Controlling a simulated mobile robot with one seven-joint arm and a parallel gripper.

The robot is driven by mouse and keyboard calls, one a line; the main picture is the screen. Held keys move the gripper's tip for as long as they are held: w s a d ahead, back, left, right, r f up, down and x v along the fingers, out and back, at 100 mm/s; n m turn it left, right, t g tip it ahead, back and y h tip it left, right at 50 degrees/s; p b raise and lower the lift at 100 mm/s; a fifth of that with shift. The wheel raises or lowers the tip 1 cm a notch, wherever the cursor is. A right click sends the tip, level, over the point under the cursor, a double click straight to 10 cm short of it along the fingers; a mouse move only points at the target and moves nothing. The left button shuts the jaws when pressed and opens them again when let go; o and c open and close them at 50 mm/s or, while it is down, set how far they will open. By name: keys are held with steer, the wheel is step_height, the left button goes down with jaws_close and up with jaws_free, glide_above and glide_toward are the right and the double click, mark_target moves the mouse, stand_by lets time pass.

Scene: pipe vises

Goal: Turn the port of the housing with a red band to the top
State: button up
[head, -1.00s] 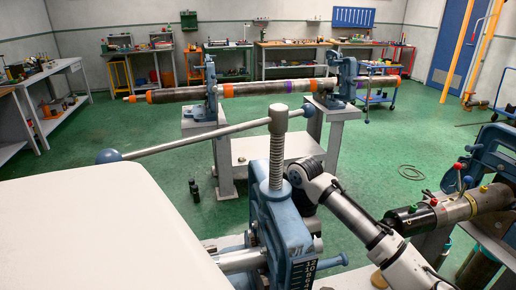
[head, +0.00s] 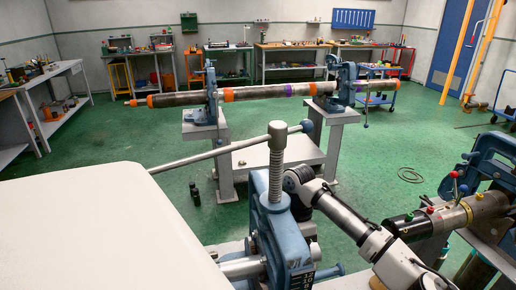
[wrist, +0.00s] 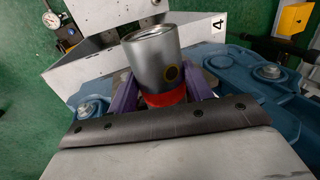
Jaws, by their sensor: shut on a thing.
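The housing (wrist: 150,58) is a short grey metal cylinder in the wrist view, with a red band (wrist: 165,97) near its lower end. In the head view the gripper and this housing are hidden behind the near blue vise (head: 290,240).
The near vise has an upright screw (head: 276,170) and a long handle bar (head: 215,153). A second housing (head: 440,217) with coloured knobs lies at right. A long pipe (head: 260,91) rests in vises behind.

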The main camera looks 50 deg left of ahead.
steer(key=o, duration=1.1)
steer(key=b+v, duration=0.1)
steer(key=v, duration=1.2)
steer(key=shift+a+r, duration=0.2)
steer(key=shift+r, duration=0.15)
